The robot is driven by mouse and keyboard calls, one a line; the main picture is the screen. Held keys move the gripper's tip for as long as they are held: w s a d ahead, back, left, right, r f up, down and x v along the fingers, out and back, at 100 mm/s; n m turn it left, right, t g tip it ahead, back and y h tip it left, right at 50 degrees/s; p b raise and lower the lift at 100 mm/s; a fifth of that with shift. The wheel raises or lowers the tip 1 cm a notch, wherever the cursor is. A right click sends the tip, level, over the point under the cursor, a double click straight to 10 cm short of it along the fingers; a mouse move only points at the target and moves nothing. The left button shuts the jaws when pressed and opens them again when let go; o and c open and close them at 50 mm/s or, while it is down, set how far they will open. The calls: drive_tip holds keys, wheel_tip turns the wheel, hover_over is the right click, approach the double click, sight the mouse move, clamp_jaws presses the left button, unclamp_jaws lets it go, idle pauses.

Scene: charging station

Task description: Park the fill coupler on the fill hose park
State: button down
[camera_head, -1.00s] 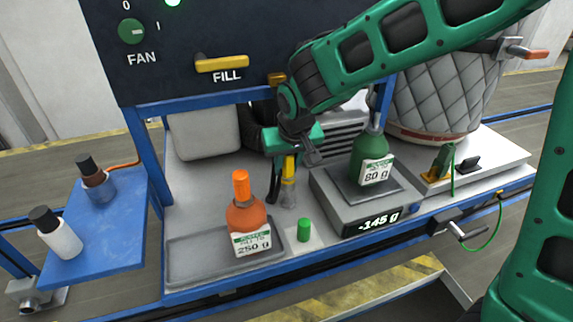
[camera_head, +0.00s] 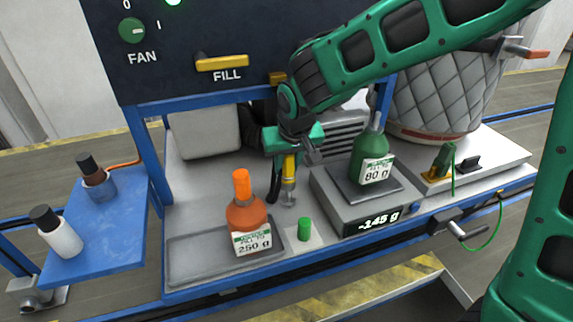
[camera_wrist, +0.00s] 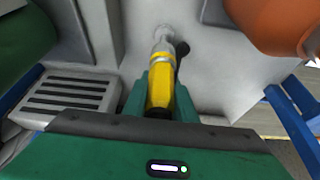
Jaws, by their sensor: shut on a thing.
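The fill coupler (camera_head: 289,170) is a yellow cylinder with a silver metal tip pointing down. My gripper (camera_head: 289,152) is shut on its upper part, over the bench between the orange bottle and the scale. In the wrist view, the coupler (camera_wrist: 161,85) lies between the green fingers, its metal end pointing away toward the grey bench top. I cannot tell whether the tip touches the bench. A black hose hangs beside the coupler. I cannot identify the fill hose park with certainty; a small brownish-yellow fitting (camera_head: 278,78) sits on the panel's lower edge, right of the FILL handle.
The orange bottle (camera_head: 246,214) stands on a grey tray, left of the coupler. A small green cap (camera_head: 304,230) is in front. The scale (camera_head: 376,214), reading -145 g, carries a green bottle (camera_head: 370,158) to the right. The yellow FILL handle (camera_head: 222,63) is above left.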

sight(290, 165)
drive_tip(key=shift+f, duration=2.65)
drive_tip(key=c, duration=1.4)
unclamp_jaws()
drive_tip(key=shift+r, duration=0.1)
drive_tip(key=v, duration=1)
drive_tip(key=shift+s+r, duration=0.15)
drive_tip(key=shift+r, duration=0.1)
